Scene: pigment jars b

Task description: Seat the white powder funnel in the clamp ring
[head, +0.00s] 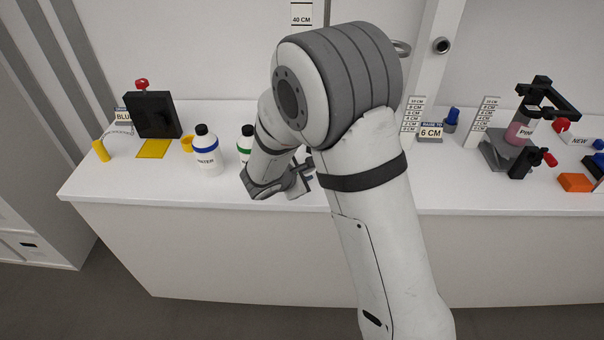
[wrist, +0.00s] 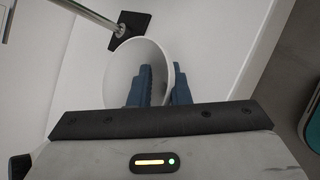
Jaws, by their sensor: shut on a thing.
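The white powder funnel (wrist: 122,66) is in my gripper (wrist: 162,82), its wide mouth facing the wrist camera. The blue fingers are shut on it; one shows inside the mouth and another at its right rim. In the head view my gripper (head: 303,182) is at the front edge of the counter, and the funnel cannot be made out there. A grey ring (head: 402,47), probably the clamp ring, shows partly beside the upright post, with its left side hidden by my arm. A metal rod on a black square plate (wrist: 130,24) shows beyond the funnel in the wrist view.
A white bottle marked WATER (head: 206,158) and a green-banded bottle (head: 247,138) stand left of my gripper. A black block (head: 154,113) and yellow card (head: 153,149) are farther left. Scales, a stand with a pink jar (head: 518,132) and an orange block (head: 575,182) are right.

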